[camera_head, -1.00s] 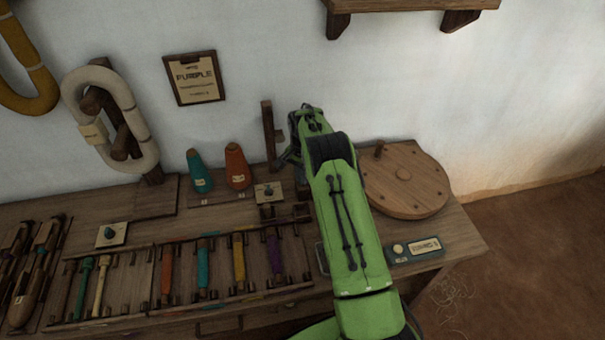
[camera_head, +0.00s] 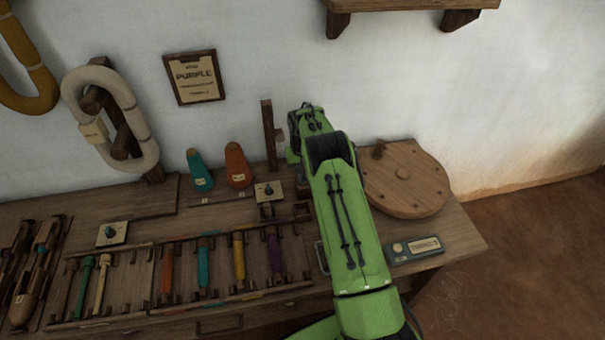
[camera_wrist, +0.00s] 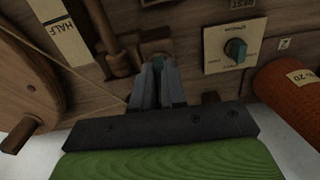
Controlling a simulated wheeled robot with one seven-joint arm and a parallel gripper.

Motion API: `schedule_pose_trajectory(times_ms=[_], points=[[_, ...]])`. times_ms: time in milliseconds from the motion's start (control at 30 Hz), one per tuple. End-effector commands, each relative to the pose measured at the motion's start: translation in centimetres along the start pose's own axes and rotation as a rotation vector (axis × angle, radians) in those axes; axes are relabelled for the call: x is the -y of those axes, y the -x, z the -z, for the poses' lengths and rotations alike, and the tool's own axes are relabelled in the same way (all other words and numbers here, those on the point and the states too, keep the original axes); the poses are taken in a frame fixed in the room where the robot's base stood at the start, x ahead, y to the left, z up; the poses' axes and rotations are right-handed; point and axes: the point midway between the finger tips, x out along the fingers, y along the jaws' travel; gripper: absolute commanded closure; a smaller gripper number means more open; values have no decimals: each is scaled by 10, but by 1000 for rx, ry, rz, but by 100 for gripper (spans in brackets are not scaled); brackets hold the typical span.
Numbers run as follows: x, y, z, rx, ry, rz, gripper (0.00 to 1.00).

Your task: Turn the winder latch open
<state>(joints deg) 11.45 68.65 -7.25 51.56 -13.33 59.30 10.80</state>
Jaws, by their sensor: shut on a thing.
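My gripper (camera_wrist: 158,82) points down at the bench in the wrist view, its two grey fingers closed together. It is shut on a small part at the fingertips, which I take to be the winder latch (camera_wrist: 156,48); the fingers hide most of it, so its angle cannot be told. A wooden rod (camera_wrist: 112,42) stands just left of the fingers. In the head view my green arm covers the latch and the fingertips. The round wooden winder disc (camera_head: 405,178) with its peg is right of the arm; its edge also shows in the wrist view (camera_wrist: 30,75).
A square plate with a teal knob (camera_wrist: 236,50) is close to the fingers, with an orange cone (camera_wrist: 292,92) beyond it. A wooden post (camera_head: 268,137) rises behind.

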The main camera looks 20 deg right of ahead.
Motion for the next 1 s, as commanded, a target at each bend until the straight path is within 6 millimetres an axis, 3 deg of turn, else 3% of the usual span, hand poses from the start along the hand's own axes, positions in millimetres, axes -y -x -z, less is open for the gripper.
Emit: schedule_pose_trajectory(times_ms=[633, 667, 800, 1000], points=[[0, 1, 1, -3, 52, 0, 100], [0, 1, 1, -3, 52, 0, 85], [0, 1, 1, -3, 51, 0, 64], [0, 0, 0, -1, 50, 0, 63]])
